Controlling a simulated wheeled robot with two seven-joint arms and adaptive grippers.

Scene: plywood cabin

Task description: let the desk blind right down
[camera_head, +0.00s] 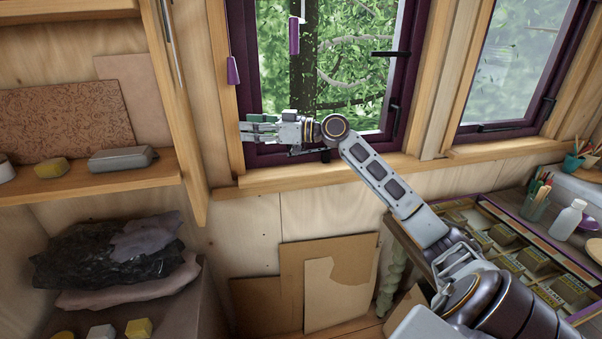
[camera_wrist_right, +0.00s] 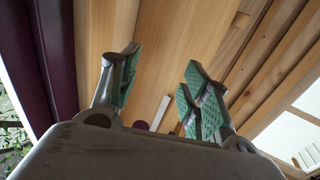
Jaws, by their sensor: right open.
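Two purple pulls hang at the middle window (camera_head: 325,60). One purple pull (camera_head: 233,70) hangs against the left side of the frame; the other pull (camera_head: 294,38) hangs higher, in front of the glass, with a pale piece above it. My right gripper (camera_head: 246,128) is below the left pull, near the window's lower left corner, and apart from it. In the right wrist view the gripper (camera_wrist_right: 158,82) is open, its green pads spread, with wooden boards behind. The blind itself is not clearly visible. My left gripper is out of view.
A wooden shelf (camera_head: 95,182) with small blocks stands left, its upright post close to the gripper. The window sill (camera_head: 300,176) runs below my arm. A tray (camera_head: 535,235) with compartments, a pen cup (camera_head: 536,205) and a bottle (camera_head: 568,220) are at right.

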